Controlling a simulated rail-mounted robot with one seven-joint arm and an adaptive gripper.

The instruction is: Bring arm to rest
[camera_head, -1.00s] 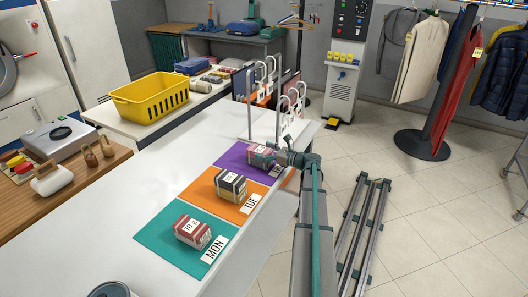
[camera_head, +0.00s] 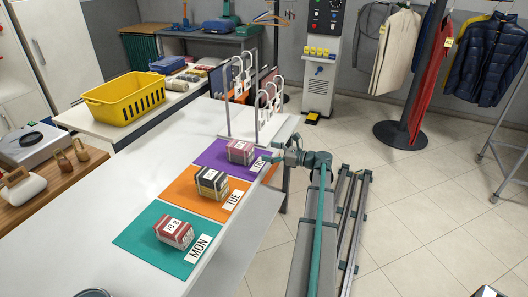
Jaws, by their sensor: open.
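My gripper (camera_head: 270,158) is small in view at the right edge of the white table, level with the purple mat (camera_head: 212,153). It is open and holds nothing that I can see. A pink and grey bundle (camera_head: 240,151) sits on the purple mat, just left of my gripper with a small gap. A dark and cream bundle (camera_head: 211,182) sits on the orange mat (camera_head: 180,188) marked TUE. A red and white bundle (camera_head: 174,233) sits on the teal mat (camera_head: 135,236) marked MON. The label on the purple mat is hard to read.
A yellow basket (camera_head: 125,99) is on the table behind. A garment rack with a red garment (camera_head: 425,85) stands at the right. The tiled floor (camera_head: 430,210) right of my rail is mostly open.

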